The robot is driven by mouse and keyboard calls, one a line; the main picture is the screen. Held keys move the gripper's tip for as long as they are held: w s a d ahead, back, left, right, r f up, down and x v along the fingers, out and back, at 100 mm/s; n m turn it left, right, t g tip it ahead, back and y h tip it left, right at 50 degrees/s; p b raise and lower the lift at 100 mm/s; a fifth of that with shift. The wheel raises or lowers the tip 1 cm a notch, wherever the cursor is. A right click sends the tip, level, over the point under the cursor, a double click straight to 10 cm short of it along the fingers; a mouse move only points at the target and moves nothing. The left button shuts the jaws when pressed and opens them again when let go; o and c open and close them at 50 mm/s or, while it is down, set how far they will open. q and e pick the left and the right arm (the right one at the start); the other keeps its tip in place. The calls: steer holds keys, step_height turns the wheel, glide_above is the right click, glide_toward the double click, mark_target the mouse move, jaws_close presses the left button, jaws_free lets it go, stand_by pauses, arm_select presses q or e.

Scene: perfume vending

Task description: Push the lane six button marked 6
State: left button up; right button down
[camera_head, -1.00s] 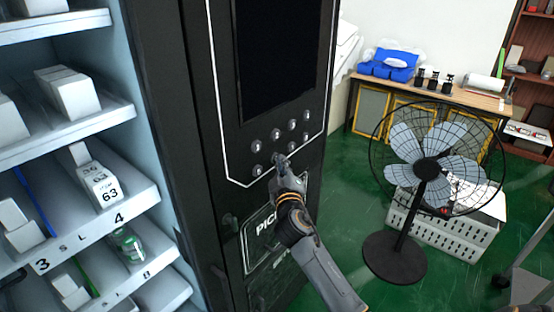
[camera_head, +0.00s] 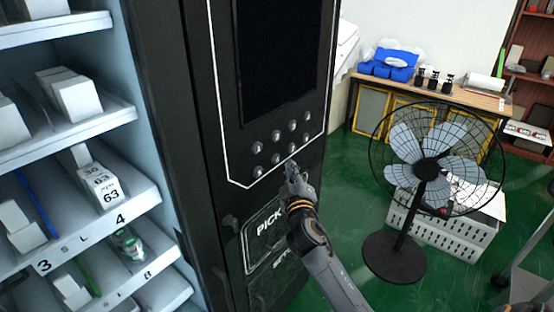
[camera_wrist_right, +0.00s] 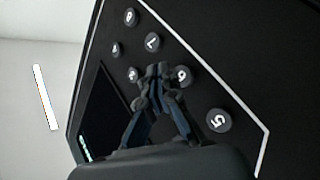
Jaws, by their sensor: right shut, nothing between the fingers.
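The black vending machine panel carries two rows of round buttons below a dark screen. The button marked 6 (camera_wrist_right: 183,77) is in the right wrist view, between the 5 button (camera_wrist_right: 217,121) and the 7 button (camera_wrist_right: 152,42). In the head view it is the second from the left in the lower row (camera_head: 275,160). My right gripper (camera_head: 291,166) is shut and empty, in front of the panel, just right of and below the 6 button in the head view. In the wrist view its fingertips (camera_wrist_right: 158,70) overlap the picture left of the 6. Contact cannot be told. My left gripper is out of view.
Shelves with white boxes (camera_head: 100,187) stand at the left. A pickup door (camera_head: 262,237) is below the buttons. A black standing fan (camera_head: 425,170) and a white crate (camera_head: 460,235) stand on the green floor at the right.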

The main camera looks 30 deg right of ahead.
steer(key=shift+s+d, duration=0.35)
steer(key=shift+s, duration=0.5)
steer(key=shift+s+d, duration=0.3)
steer(key=shift+s, duration=0.55)
